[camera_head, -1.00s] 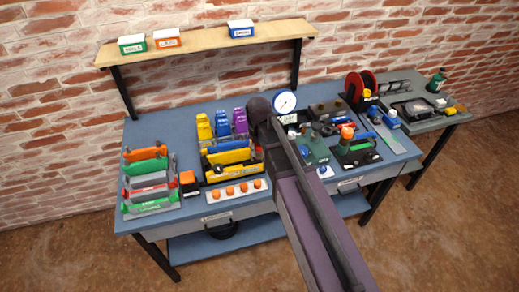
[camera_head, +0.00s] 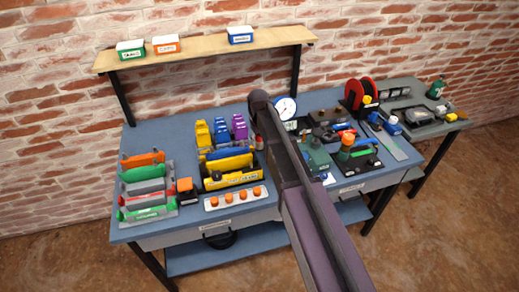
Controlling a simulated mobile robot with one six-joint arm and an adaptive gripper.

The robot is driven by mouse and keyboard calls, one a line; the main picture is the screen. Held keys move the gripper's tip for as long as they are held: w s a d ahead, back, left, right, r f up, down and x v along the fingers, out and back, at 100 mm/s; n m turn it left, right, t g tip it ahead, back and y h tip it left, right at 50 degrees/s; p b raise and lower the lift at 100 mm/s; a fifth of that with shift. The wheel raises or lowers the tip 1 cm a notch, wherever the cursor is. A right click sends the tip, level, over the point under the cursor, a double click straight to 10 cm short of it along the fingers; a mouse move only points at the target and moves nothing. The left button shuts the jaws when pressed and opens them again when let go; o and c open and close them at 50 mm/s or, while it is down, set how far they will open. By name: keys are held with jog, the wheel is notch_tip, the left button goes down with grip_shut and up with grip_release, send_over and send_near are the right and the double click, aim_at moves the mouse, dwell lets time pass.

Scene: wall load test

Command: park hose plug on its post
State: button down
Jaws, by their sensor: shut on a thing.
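My arm (camera_head: 308,200) crosses the middle of the view from the lower right up to a dark joint (camera_head: 260,102) over the bench. My gripper does not show; the arm may hide it. I cannot pick out the hose plug or its post with certainty. An orange-capped upright piece (camera_head: 347,140) stands at a dark plate (camera_head: 368,162) with a green bar (camera_head: 360,153), right of the arm. A green block (camera_head: 315,158) stands close beside the arm. Small blue and red parts (camera_head: 341,129) lie behind the orange cap.
A blue bench (camera_head: 190,232) carries a rack of coloured bars (camera_head: 150,212), yellow bins (camera_head: 228,176), a white strip with orange knobs (camera_head: 235,198), a round gauge (camera_head: 285,107) and a red reel (camera_head: 360,92). A shelf (camera_head: 200,50) with small boxes hangs behind. A grey side table (camera_head: 440,122) stands right.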

jog(key=w+f+b, duration=0.1)
jog(key=w, duration=0.4)
jog(key=w+f+b, duration=0.2)
jog(key=w, duration=0.3)
jog(key=w+f+b, duration=0.1)
jog(key=w+f, duration=0.1)
jog(key=w, duration=0.2)
jog(key=shift+w+d, duration=0.3)
jog(key=shift+w, duration=0.1)
jog(key=shift+f+b, duration=1.95)
jog(key=shift+b, duration=0.3)
jog(key=shift+s+f+b, duration=0.1)
jog(key=shift+f+b, duration=1.15)
jog(key=shift+b, duration=0.05)
jog(key=shift+c, duration=0.8)
grip_release()
jog(key=shift+o, duration=0.8)
jog(key=shift+r+p, duration=4)
jog(key=shift+p, duration=0.05)
